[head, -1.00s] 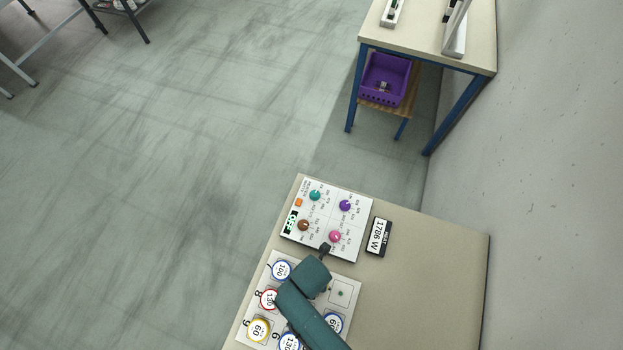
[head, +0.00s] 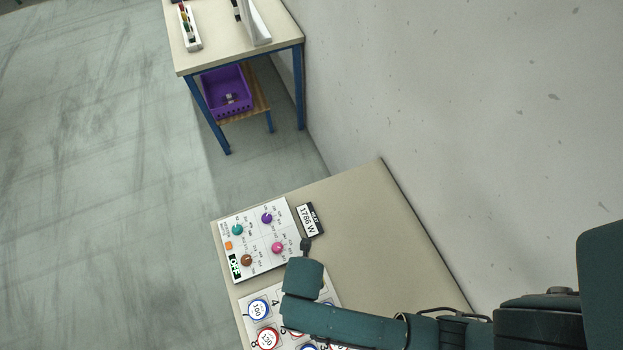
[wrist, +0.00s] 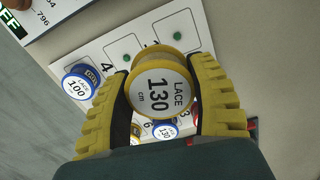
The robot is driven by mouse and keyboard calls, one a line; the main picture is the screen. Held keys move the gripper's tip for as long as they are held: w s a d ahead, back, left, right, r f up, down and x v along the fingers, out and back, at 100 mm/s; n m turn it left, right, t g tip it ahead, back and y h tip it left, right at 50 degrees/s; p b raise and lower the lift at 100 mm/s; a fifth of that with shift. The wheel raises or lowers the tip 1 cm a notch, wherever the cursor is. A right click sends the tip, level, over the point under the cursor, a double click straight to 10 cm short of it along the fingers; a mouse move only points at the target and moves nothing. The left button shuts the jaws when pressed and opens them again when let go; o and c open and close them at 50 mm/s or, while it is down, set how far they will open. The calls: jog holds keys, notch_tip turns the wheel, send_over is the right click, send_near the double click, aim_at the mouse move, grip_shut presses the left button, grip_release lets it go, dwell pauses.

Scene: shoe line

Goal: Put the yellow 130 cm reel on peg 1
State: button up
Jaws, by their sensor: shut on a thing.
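The yellow reel (wrist: 160,92), labelled LACE 130 cm, sits between the yellow fingers of my gripper (wrist: 164,72) in the wrist view. My gripper is shut on it, with its label facing the camera. The reel is over the numbered peg board (wrist: 82,47); I cannot tell its height above the board. Two bare green pegs (wrist: 126,57) (wrist: 177,36) show beyond it, and the reel partly covers the printed numbers there. In the head view my arm hides the reel, the fingers and part of the board (head: 243,303).
A blue 100 reel (wrist: 79,86) stands left on the board, and a blue 130 reel (wrist: 164,130) shows below the held reel. A control panel (head: 254,240) with coloured knobs and a 1786 W display (head: 309,219) lie beyond the board. The table's right side (head: 380,230) is clear.

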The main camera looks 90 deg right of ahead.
jog(key=shift+m, duration=0.3)
jog(key=s+f, duration=0.1)
jog(key=f, duration=0.5)
jog(key=s+f+b, duration=0.1)
jog(key=f, duration=0.2)
jog(key=shift+s+d+f, duration=0.25)
jog(key=shift+s+f, duration=0.1)
jog(key=shift+f, duration=0.1)
jog(key=shift+f, duration=0.5)
jog(key=o, duration=1.1)
jog(key=shift+o, duration=0.2)
notch_tip(320, 180, up, 13)
jog(key=shift+r+p, duration=0.1)
jog(key=shift+p, duration=0.8)
